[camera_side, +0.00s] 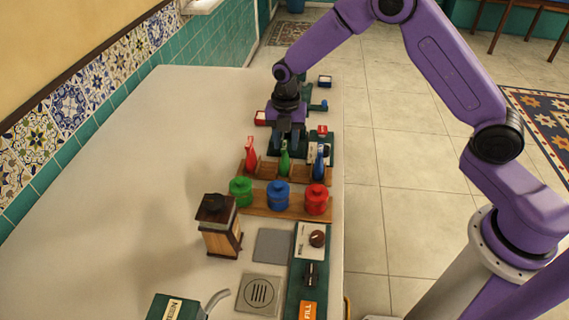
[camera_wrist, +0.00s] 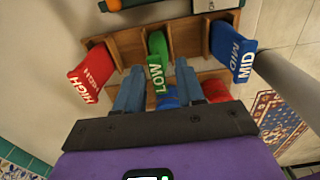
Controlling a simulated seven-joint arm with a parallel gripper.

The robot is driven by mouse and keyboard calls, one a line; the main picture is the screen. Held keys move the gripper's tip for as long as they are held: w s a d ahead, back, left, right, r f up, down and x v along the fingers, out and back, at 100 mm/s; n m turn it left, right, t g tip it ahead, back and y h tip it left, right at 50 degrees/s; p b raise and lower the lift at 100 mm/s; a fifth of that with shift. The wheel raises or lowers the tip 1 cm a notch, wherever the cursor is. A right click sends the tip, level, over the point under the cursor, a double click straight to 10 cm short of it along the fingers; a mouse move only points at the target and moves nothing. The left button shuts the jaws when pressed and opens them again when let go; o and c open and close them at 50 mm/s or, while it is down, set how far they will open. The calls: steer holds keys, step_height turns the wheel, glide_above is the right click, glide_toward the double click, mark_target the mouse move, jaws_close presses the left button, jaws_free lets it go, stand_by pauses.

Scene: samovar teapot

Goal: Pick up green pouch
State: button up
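The green pouch (camera_side: 284,161) stands in the middle slot of a wooden rack (camera_side: 265,169). In the wrist view the green pouch (camera_wrist: 157,48) reads LOW. My gripper (camera_side: 286,140) is at the rack, by the top of the green pouch. In the wrist view my gripper (camera_wrist: 159,68) is open, with one finger on each side of the pouch's line. The fingertips look apart from the pouch; their exact depth is hard to tell.
A red pouch (camera_wrist: 92,75) reading HIGH and a blue pouch (camera_wrist: 232,52) reading MID flank it. Green (camera_side: 240,190), blue (camera_side: 278,195) and red (camera_side: 316,199) jars stand on a wooden shelf in front. A wooden grinder (camera_side: 219,226) is nearby. The counter's left side is clear.

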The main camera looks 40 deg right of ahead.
mark_target(284, 159)
steer(key=f, duration=0.4)
steer(key=shift+a, duration=0.25)
jaws_close()
